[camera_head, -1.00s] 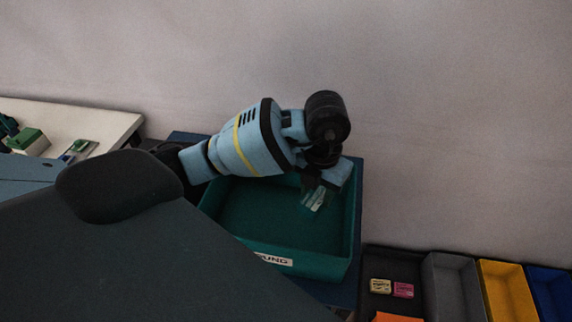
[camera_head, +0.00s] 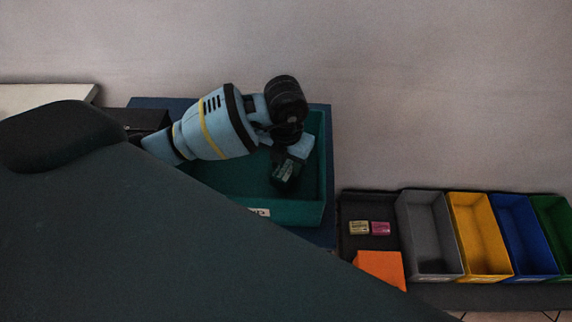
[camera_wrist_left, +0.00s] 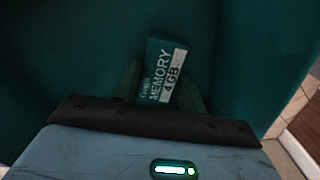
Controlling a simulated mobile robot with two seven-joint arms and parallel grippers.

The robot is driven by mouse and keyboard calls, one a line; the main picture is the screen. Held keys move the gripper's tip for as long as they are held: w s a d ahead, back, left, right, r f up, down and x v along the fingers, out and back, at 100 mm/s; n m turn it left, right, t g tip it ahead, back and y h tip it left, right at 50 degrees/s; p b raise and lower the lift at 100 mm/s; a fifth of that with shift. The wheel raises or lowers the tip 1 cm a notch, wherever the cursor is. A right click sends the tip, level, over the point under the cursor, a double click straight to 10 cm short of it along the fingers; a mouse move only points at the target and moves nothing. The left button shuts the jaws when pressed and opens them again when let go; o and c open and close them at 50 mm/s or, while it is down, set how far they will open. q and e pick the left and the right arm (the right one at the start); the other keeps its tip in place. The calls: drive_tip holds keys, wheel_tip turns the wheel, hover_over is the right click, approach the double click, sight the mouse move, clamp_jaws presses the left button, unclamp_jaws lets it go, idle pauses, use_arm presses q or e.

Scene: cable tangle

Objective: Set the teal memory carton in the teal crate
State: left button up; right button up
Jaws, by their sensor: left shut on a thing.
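The teal memory carton (camera_wrist_left: 160,66) is held upright in my left gripper in the left wrist view, its "MEMORY 4GB" label readable. My left gripper (camera_wrist_left: 164,88) is shut on its lower part, one finger on each side. In the head view the left gripper (camera_head: 287,172) hangs over the right part of the teal crate (camera_head: 316,172), inside its outline, with the carton small and dark at its tip. Whether the carton touches the crate floor I cannot tell. The crate's teal inside also fills much of the left wrist view (camera_wrist_left: 60,50). My right gripper is not in view.
At right stand a black tray (camera_head: 352,240) with a yellow (camera_head: 359,228) and a pink (camera_head: 381,229) small box, and grey (camera_head: 428,235), yellow (camera_head: 480,235), blue (camera_head: 524,235) and green (camera_head: 558,222) bins. An orange thing (camera_head: 380,267) lies before them.

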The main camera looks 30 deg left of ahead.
sight(286, 166)
use_arm(q)
drive_tip(key=shift+f, duration=0.8)
drive_tip(key=shift+f, duration=0.15)
drive_tip(key=o, duration=1)
wheel_tip(286, 166, up, 12)
drive_tip(key=shift+r+p, duration=0.15)
drive_tip(key=shift+p, duration=0.35)
